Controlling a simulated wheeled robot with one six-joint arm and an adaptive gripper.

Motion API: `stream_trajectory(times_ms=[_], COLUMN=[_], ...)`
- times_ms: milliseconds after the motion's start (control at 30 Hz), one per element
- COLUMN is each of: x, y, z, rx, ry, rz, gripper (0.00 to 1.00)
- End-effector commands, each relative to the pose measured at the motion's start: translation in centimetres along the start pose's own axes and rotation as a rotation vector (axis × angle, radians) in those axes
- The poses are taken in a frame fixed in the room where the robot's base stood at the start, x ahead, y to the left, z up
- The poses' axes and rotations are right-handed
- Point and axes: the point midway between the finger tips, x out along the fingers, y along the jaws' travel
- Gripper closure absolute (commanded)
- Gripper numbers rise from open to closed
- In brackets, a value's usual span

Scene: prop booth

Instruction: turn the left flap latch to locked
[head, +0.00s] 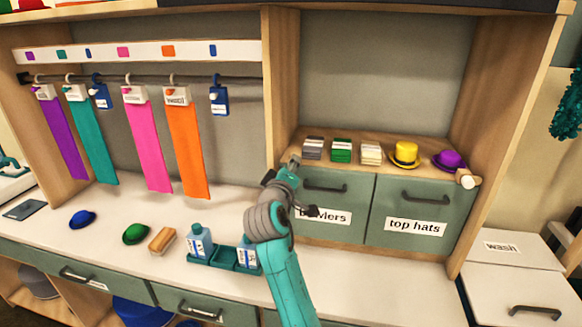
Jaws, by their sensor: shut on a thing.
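The left flap (340,190), green with a dark handle and partly covered label, is closed under the wooden shelf. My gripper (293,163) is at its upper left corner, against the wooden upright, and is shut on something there. That is where the left latch appears to be, but the latch is hidden by my gripper, so its angle cannot be told. The right flap (412,207), labelled "top hats", is closed. A right latch (467,180), pale wood with a white end, shows at its upper right corner.
On the shelf above the flaps stand several small stacks, a yellow hat (405,153) and a purple hat (450,159). On the counter left of my arm are a green tray (224,259) with bottles, a brush (162,240) and a green hat (136,233). The counter to the right is clear.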

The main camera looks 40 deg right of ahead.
Motion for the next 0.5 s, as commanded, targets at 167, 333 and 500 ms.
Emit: stream_trajectory(times_ms=[167,333,500], x=[-0.01,-0.01,-0.02], y=[-0.14,-0.19,-0.22], z=[0.0,0.01,0.03], rx=[-0.166,-0.309,-0.426], ry=[0.0,0.0,0.0], rz=[-0.002,-0.002,-0.002], gripper=[1.0,1.0,1.0])
